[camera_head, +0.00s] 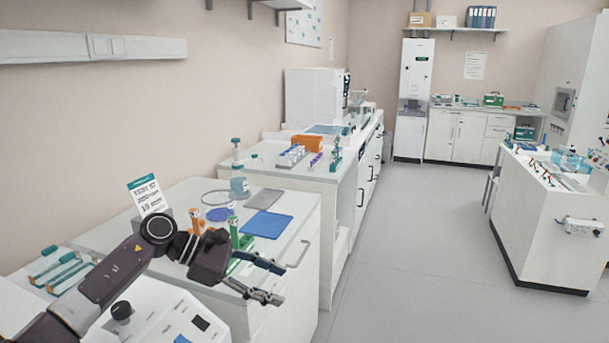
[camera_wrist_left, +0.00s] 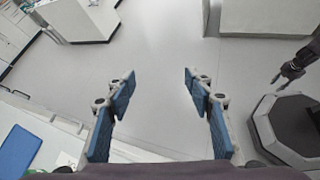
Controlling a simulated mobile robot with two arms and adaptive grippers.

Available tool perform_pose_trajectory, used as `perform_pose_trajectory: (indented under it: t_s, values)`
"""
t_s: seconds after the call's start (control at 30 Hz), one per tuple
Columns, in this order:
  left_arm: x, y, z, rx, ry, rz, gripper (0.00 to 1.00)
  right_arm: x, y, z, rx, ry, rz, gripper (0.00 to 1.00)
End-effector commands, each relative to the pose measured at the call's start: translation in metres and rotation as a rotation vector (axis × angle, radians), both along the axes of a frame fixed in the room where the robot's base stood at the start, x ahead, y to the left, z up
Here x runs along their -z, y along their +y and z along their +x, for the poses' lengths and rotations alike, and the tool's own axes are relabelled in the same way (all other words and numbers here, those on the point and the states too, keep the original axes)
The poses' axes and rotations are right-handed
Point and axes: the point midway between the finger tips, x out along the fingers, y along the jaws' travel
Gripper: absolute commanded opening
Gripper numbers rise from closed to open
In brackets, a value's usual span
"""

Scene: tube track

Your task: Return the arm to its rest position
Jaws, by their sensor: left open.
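My left gripper (camera_head: 270,281) reaches in from the left over the front edge of the near white counter (camera_head: 306,215). Its fingers point right, toward the aisle. In the left wrist view the two blue-padded fingers (camera_wrist_left: 158,100) are wide apart with only grey floor between them, so the gripper is open and empty. My right gripper does not show in the head view; a dark gripper tip at the right edge of the left wrist view (camera_wrist_left: 291,69) appears to be part of my other arm, too small to tell its state.
Beside my left arm are a blue mat (camera_head: 267,224), a green-topped tube holder (camera_head: 234,232), a sign (camera_head: 147,195) and a white device (camera_head: 175,318). A bottle (camera_head: 239,186) stands farther back. An island bench (camera_head: 540,215) is at right. The aisle floor (camera_head: 420,260) is clear.

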Motion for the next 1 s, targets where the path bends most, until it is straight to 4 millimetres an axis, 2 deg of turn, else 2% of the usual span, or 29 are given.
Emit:
perform_pose_trajectory:
  t_s: [0.03,0.1,0.2,0.3,0.37,0.47,0.53,0.67,0.77,0.87,0.97,1.0]
  values:
    - [0.001,-0.029,-0.005,-0.037,0.034,-0.107,0.48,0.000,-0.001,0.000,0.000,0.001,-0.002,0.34]
    - [-0.010,-0.060,-0.007,-0.115,0.092,-0.268,0.48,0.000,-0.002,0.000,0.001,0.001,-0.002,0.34]
    - [-0.028,-0.089,-0.009,-0.232,0.205,-0.499,0.48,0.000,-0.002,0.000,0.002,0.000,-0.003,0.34]
    - [-0.046,-0.100,-0.008,-0.363,0.348,-0.729,0.48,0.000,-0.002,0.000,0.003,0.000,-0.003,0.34]
    - [-0.054,-0.098,-0.006,-0.446,0.445,-0.863,0.48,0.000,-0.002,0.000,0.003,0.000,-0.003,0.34]
    - [-0.059,-0.082,-0.002,-0.593,0.627,-1.082,0.48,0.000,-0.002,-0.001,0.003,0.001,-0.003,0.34]
    - [-0.055,-0.064,0.001,-0.703,0.763,-1.230,0.48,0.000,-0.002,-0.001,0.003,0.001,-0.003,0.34]
    - [-0.028,-0.021,0.001,-0.921,1.030,-1.491,0.48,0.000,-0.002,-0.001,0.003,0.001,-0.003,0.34]
    - [0.008,0.016,-0.009,-1.103,1.240,-1.676,0.48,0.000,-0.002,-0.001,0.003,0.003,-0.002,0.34]
    - [0.054,0.052,-0.031,-1.300,1.448,-1.848,0.48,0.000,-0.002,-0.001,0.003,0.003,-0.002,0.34]
    - [0.105,0.083,-0.067,-1.515,1.642,-2.006,0.48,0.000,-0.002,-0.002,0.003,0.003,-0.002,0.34]
    - [0.125,0.093,-0.085,-1.606,1.715,-2.064,0.48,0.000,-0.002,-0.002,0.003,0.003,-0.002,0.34]
